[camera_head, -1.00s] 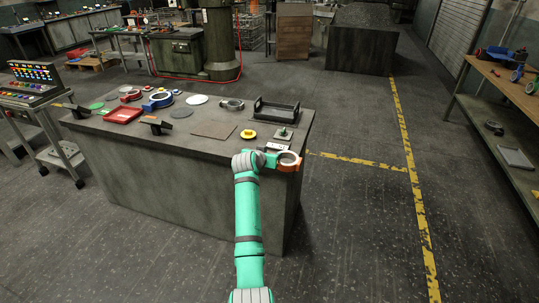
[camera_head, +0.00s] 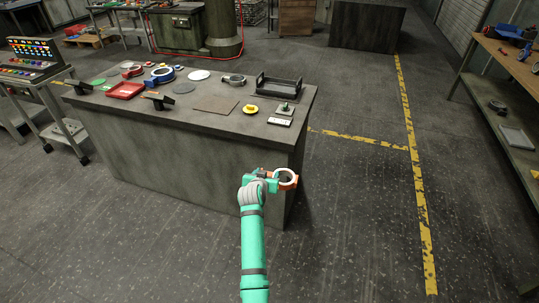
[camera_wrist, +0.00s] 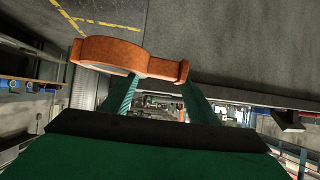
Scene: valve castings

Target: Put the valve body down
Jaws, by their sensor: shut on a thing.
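The orange valve body (camera_head: 295,183), with a pale ring opening, is held in my gripper (camera_head: 272,177). In the head view it shows against the right end of the workbench's (camera_head: 200,150) front side, below the level of the bench top in the picture. In the wrist view the round orange body (camera_wrist: 105,52) lies across the top. My gripper's two green fingers (camera_wrist: 160,95) are closed around its narrower part. I cannot tell how far it is from the bench.
The bench top holds a black tray (camera_head: 279,87), a grey ring (camera_head: 235,79), a brown mat (camera_head: 214,104), a yellow part (camera_head: 250,109), a red tray (camera_head: 126,91) and a blue ring (camera_head: 161,74). Shelving (camera_head: 503,122) stands at right. The floor between is clear.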

